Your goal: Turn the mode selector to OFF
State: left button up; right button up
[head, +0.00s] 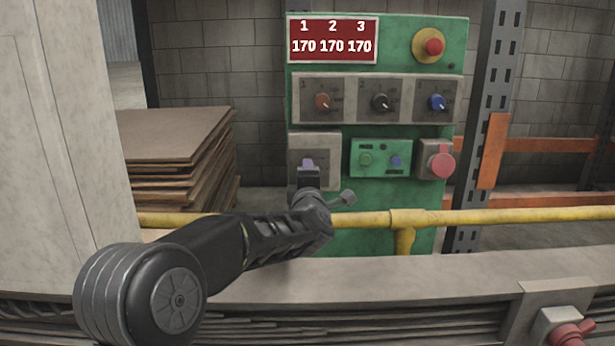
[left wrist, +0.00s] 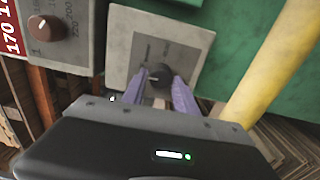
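The mode selector is a black round knob (left wrist: 160,75) with a pale pointer mark, on a grey plate (left wrist: 190,40) in the left wrist view. In the head view this plate (head: 328,143) is at the lower left of the green panel, and my gripper hides the knob. My left gripper (left wrist: 161,84) has two purple fingers, one on each side of the knob. They look slightly apart from it, though contact is hard to judge. It also shows in the head view (head: 308,164). The plate's lettering is too small to read. My right gripper is not in view.
Three knobs, brown (head: 322,102), black (head: 381,102) and blue (head: 437,102), sit above. A red display (head: 333,40) reads 170 three times. A red-and-yellow button (head: 432,46) and red handle (head: 441,165) are at right. A yellow pipe (head: 480,217) crosses before the panel.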

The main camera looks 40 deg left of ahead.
pick_arm(q)
jog(key=o, duration=0.3)
jog(key=shift+o, duration=0.2)
jog(key=shift+s, duration=0.1)
jog(key=p+v, duration=0.1)
jog(key=v, duration=0.6)
jog(key=shift+s+d, duration=0.2)
jog(key=shift+d, duration=0.05)
